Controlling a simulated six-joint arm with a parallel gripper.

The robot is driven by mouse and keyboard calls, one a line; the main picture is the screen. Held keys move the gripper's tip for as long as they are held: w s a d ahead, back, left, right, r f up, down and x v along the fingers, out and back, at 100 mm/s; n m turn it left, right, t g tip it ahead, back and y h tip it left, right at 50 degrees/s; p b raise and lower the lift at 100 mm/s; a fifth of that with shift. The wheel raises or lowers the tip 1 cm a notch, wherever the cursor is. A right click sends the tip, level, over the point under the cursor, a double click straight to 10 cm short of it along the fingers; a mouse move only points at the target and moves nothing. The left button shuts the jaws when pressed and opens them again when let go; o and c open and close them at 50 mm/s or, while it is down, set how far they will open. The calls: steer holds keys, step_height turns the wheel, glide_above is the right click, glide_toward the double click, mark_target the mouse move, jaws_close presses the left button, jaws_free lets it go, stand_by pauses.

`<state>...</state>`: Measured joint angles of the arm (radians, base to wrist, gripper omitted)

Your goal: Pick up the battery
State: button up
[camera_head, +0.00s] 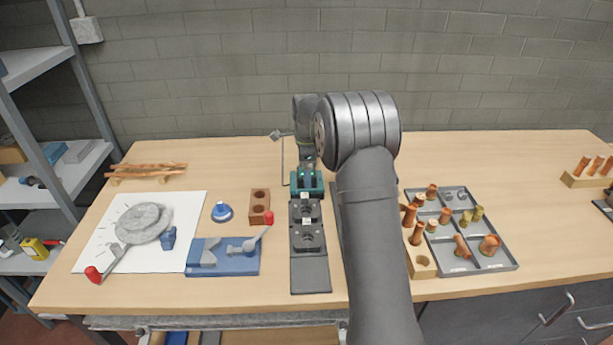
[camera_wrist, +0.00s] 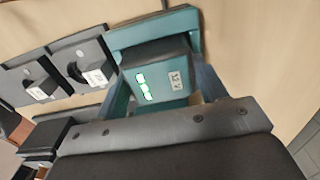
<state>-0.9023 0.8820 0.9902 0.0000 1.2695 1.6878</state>
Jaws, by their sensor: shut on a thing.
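The battery (camera_wrist: 155,80) is a dark teal block with green lit bars and a small label, seen in the wrist view. My gripper (camera_wrist: 165,95) is shut on it, with a finger on each side. In the head view, my gripper (camera_head: 308,170) is at the teal unit (camera_head: 307,184) on the table, partly hidden by my arm. A wider teal part (camera_wrist: 155,28) lies just behind the battery. I cannot tell whether the battery is lifted off what is under it.
A dark strip with black fixtures (camera_head: 306,237) runs toward the table front. A grey compartment tray (camera_head: 470,262) with copper fittings is at the right. A blue tray (camera_head: 222,267), a brown block (camera_head: 259,205) and a white sheet (camera_head: 110,215) are at the left.

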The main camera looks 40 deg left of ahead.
steer(key=shift+r, duration=0.15)
step_height(320, 180, up, 10)
steer(key=shift+f, duration=0.1)
steer(key=shift+w, duration=0.1)
steer(key=w+d+r, duration=0.3)
steer(key=w+d, duration=0.4)
steer(key=d, duration=0.4)
steer(key=shift+w+d, duration=0.2)
steer(key=shift+w, duration=0.1)
steer(key=shift+f, duration=0.2)
steer(key=shift+f, duration=2.15)
